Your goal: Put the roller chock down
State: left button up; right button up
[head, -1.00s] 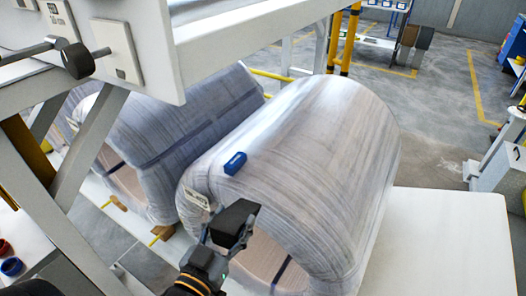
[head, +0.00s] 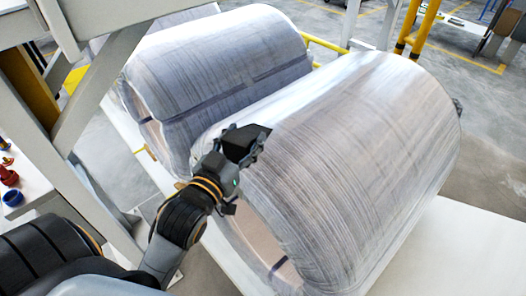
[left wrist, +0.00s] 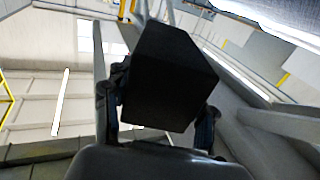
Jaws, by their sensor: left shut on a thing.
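The roller chock is a black block (head: 246,142), held in front of the near wrapped coil (head: 350,150) as the head view shows it. My left gripper (head: 240,150) is shut on it, at the coil's upper left side. I cannot tell whether the chock touches the coil. In the left wrist view the chock (left wrist: 172,75) fills the middle between the two fingers, with the background open behind it. My right gripper is not clearly in view.
A second wrapped coil (head: 220,65) lies behind and left of the near one. Both lie on a white platform (head: 455,250). A grey frame post (head: 95,90) stands at left. Yellow posts (head: 425,25) stand behind.

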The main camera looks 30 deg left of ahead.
aim_at(253, 129)
pick_arm(q)
jog(key=w, duration=0.1)
jog(key=w+f+p, duration=0.1)
jog(key=w, duration=0.2)
jog(key=shift+w+a+f, duration=0.25)
jog(key=w+f, duration=0.3)
jog(key=f, duration=0.1)
jog(key=w+f, duration=0.2)
jog(key=shift+w+a+f, duration=0.1)
jog(key=shift+w+a, duration=0.15)
jog(key=shift+w, duration=0.05)
jog(key=f+p, duration=0.1)
jog(key=f, duration=0.2)
jog(key=shift+w, duration=0.2)
jog(key=shift+f, duration=0.25)
pick_arm(e)
jog(key=shift+w+d+r, duration=0.3)
jog(key=shift+w+d, duration=0.25)
jog(key=shift+w, duration=0.1)
pick_arm(q)
jog(key=shift+f, duration=0.2)
jog(key=o, duration=1.3)
jog(key=shift+o, duration=0.9)
jog(key=shift+s, duration=0.1)
pick_arm(e)
jog(key=shift+s+a, duration=0.1)
jog(key=shift+a, duration=0.15)
